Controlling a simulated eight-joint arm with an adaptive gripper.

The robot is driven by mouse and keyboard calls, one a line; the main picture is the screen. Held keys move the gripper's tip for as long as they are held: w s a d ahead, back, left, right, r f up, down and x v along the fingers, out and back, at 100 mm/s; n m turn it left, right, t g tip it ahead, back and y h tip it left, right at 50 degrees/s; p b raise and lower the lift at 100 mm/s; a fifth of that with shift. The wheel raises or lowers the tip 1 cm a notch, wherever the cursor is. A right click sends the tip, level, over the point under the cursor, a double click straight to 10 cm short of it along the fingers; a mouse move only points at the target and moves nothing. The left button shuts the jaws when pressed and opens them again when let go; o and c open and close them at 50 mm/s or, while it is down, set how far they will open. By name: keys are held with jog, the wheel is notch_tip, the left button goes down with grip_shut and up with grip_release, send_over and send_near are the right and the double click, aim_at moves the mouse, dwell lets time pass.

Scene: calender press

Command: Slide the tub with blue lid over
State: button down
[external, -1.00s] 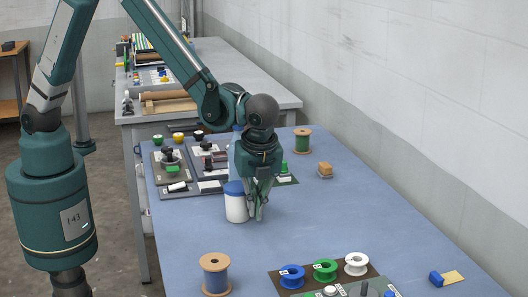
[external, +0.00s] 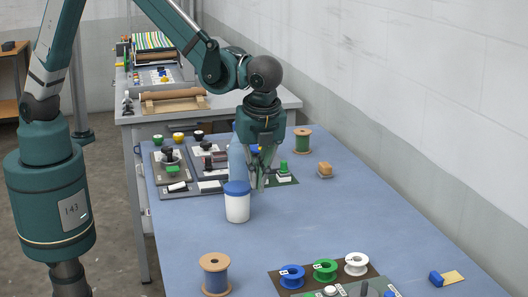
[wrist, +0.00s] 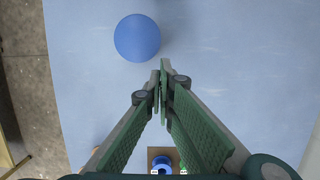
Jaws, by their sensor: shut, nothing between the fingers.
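The white tub with a blue lid (external: 237,205) stands upright on the blue table, left of the middle. In the wrist view its round blue lid (wrist: 137,38) shows from above, near the top. My gripper (external: 259,186) is shut and empty, raised behind the tub and a little to its right in the external view. In the wrist view the gripper's fingertips (wrist: 160,68) meet, and a gap shows between them and the lid.
A wooden spool with blue thread (external: 215,274) stands in front of the tub. A board with blue, green and white spools (external: 324,272) lies front right. Stamps on dark mats (external: 205,165) and a pale blue bottle (external: 237,160) are behind. The table's right middle is clear.

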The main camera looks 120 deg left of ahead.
jog(key=shift+d, duration=0.1)
dwell(0.3)
jog(key=s+d+m+t+y+b, duration=0.2)
jog(key=s+d+m, duration=0.3)
jog(key=d, duration=0.3)
jog(key=s+d+f+m+t+y+b, duration=0.1)
jog(key=s+d+m+y+b, duration=0.1)
jog(key=s+d+m+y, duration=0.2)
jog(key=shift+s+d+f+m+t+y, duration=0.35)
jog(key=shift+s+d+m, duration=0.8)
jog(key=shift+d, duration=0.9)
jog(key=shift+a, duration=0.1)
jog(key=b, duration=0.2)
send_near(229, 216)
jog(key=f, duration=0.1)
jog(key=d+f, duration=0.1)
jog(key=f, duration=0.1)
jog(key=shift+s+d, duration=0.2)
jog(key=shift+s, duration=0.1)
jog(key=shift+w+a, duration=0.15)
jog(key=shift+a, duration=0.8)
jog(key=shift+w+a, duration=0.25)
jog(key=shift+a, duration=0.8)
jog(key=shift+a, duration=0.1)
